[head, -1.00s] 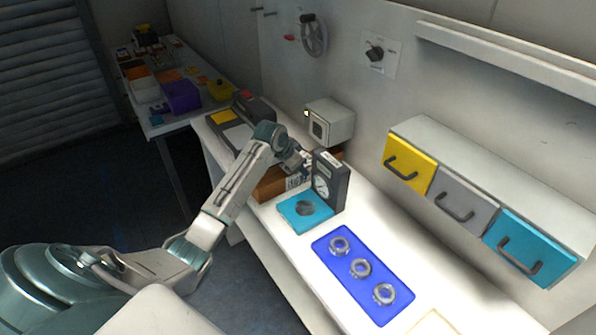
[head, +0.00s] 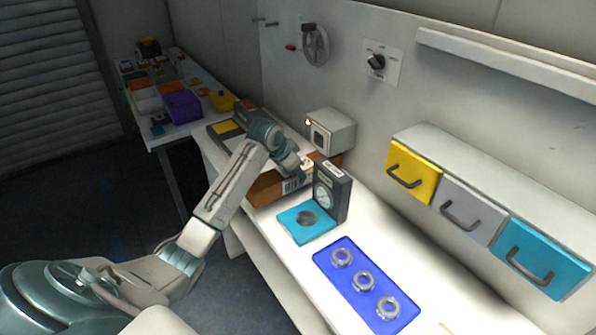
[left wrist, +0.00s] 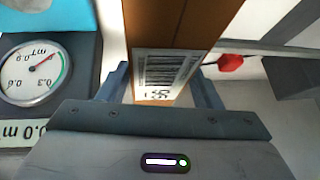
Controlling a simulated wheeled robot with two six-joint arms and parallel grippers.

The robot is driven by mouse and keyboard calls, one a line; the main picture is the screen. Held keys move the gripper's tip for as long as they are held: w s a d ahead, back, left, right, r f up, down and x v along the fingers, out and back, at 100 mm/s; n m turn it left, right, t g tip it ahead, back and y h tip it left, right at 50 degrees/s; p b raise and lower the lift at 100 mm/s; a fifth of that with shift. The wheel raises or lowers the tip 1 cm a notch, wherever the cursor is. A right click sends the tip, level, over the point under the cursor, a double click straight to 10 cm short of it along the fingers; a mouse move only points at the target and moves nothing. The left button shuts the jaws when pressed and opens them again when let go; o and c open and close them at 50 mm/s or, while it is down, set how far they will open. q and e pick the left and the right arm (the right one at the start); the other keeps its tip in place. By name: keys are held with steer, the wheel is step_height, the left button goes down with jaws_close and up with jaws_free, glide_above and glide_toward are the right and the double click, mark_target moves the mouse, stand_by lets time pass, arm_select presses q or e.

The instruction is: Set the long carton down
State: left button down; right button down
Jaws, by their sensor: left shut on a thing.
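The long carton (head: 266,188) is brown with a white barcode label and lies on the white bench in the head view, partly hidden behind my left arm. In the left wrist view the carton (left wrist: 176,22) runs up from between my fingers, its barcode label (left wrist: 165,72) facing the camera. My left gripper (left wrist: 165,92) is shut on the carton, with a finger on each side of it. In the head view the left gripper (head: 300,172) is at the carton, its fingertips hard to make out. I cannot tell whether the carton touches the bench. My right gripper is not in view.
A dark gauge block (head: 333,190) and teal plate (head: 305,222) stand just right of the carton. A grey scanner box (head: 331,131) is behind it. A blue tray (head: 347,292) with rings lies nearer. A dark tray (head: 226,130) is at the left.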

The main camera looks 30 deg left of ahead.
arm_select(q)
steer(key=s+a+b, duration=0.1)
steer(key=s, duration=0.3)
steer(key=s+a+b, duration=0.1)
steer(key=s+a, duration=0.1)
steer(key=s, duration=0.2)
steer(key=s+a+b, duration=0.1)
steer(key=s+a, duration=0.1)
steer(key=s, duration=0.2)
steer(key=shift+s+a+r+b, duration=0.1)
steer(key=shift+s+a+b, duration=0.05)
steer(key=shift+s+b, duration=0.2)
steer(key=shift+s+a, duration=0.35)
steer(key=shift+s, duration=0.2)
steer(key=shift+s+a, duration=0.15)
steer(key=shift+s, duration=0.45)
